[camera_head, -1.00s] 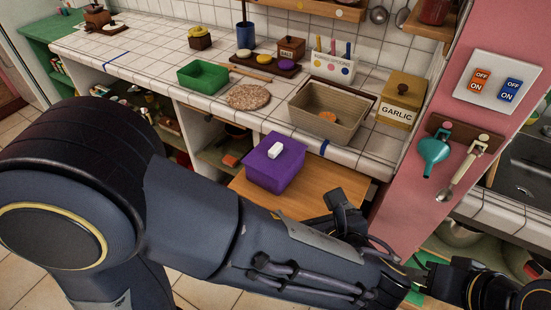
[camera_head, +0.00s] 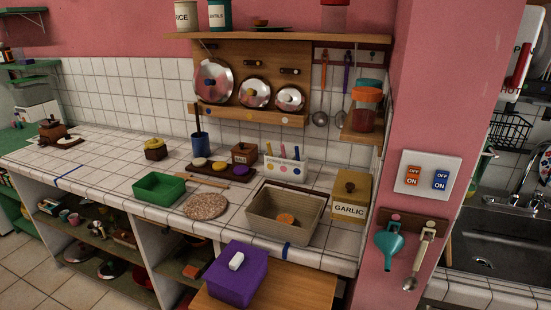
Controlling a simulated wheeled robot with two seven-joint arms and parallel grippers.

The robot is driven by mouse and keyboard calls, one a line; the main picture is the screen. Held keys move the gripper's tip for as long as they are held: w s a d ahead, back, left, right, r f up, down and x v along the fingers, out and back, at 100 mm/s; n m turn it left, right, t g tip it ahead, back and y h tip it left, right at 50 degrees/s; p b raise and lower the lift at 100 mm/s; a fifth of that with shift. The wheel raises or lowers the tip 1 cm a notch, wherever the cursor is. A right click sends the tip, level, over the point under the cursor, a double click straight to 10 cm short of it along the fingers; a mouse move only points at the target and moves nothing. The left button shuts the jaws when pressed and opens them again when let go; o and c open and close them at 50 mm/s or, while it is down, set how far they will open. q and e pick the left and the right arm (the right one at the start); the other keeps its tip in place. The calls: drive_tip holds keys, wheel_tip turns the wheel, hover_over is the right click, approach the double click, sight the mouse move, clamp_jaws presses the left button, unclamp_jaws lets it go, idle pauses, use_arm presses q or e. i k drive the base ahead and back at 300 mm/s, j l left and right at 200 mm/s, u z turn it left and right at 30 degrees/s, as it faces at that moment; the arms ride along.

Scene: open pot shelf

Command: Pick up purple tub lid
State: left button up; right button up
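The purple tub (camera_head: 234,285) stands on a wooden surface below the front of the tiled counter. Its purple lid (camera_head: 249,264) is on top and has a white handle (camera_head: 237,261). Neither of my grippers shows in the head view now, and nothing of mine covers the tub or lid.
The wooden surface (camera_head: 298,286) is bare right of the tub. On the counter above are a green tray (camera_head: 159,190), a round cork mat (camera_head: 206,206), a beige basket (camera_head: 284,212) and a garlic box (camera_head: 351,196). A pink pillar (camera_head: 421,110) with hanging tools stands at the right.

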sight(236, 266)
drive_tip(key=i+j, duration=0.1)
drive_tip(key=j, duration=0.2)
drive_tip(key=i+j, duration=0.15)
drive_tip(key=j, duration=0.15)
drive_tip(key=i+j+z, duration=0.2)
drive_tip(key=j, duration=0.3)
drive_tip(key=i+j+z, duration=0.2)
drive_tip(key=j, duration=0.3)
drive_tip(key=j+z, duration=0.15)
drive_tip(key=j, duration=0.35)
drive_tip(key=j+z, duration=0.2)
drive_tip(key=j, duration=0.35)
drive_tip(key=z, duration=2.15)
drive_tip(key=j, duration=0.1)
